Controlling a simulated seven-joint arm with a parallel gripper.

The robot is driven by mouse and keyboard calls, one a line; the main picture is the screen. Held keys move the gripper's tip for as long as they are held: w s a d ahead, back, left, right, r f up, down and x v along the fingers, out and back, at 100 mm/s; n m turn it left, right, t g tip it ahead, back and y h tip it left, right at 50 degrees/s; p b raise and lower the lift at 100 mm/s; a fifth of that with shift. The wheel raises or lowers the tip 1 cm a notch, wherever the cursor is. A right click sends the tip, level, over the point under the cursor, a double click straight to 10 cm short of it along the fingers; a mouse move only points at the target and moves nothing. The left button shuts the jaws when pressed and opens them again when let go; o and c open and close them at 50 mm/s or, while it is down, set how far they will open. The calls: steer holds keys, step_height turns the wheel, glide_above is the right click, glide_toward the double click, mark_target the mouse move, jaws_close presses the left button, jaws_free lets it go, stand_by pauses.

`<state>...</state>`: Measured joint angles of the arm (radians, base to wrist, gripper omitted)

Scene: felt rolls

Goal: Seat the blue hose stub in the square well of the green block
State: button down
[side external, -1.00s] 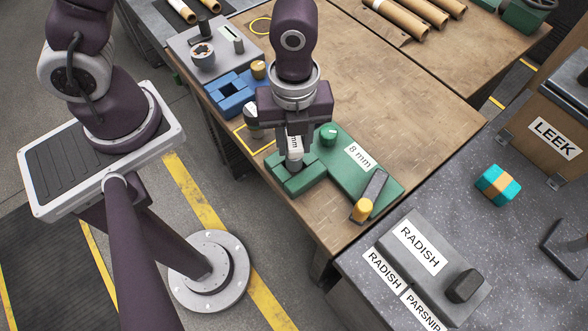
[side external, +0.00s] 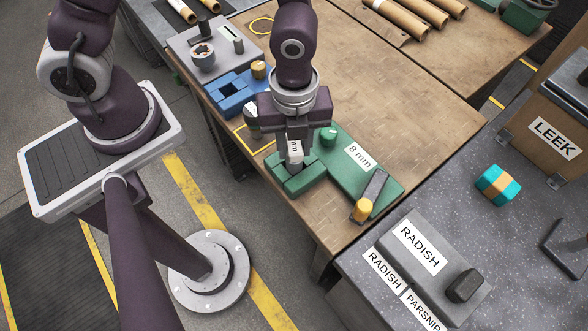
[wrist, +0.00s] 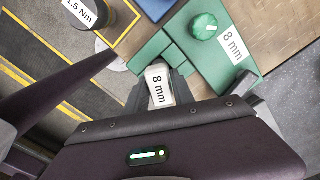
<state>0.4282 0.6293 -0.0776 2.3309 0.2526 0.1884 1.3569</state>
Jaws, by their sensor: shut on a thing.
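My gripper (side external: 294,163) is shut on an upright piece with a white "8 mm" label (side external: 295,149), which I take to be the hose stub; no blue shows on it. The fingers and stub hide the well, so I cannot tell how deep the stub sits. In the wrist view the label (wrist: 158,84) faces the camera between the fingers, beside the green block (wrist: 152,51).
The green board (side external: 345,170) carries a green knob (side external: 328,134), an "8 mm" label and a yellow-ended dark handle (side external: 363,209). A blue block (side external: 233,92) and a dark "1.5 Nm" cylinder (wrist: 88,12) stand nearby. The wooden table (side external: 400,110) is clear behind the board.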

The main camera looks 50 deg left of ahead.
steer(key=shift+f, duration=0.65)
stand_by(0.4)
steer(key=c, duration=1)
jaws_free()
steer(key=shift+r, duration=0.1)
step_height(320, 180, up, 7)
steer(key=shift+f, duration=0.1)
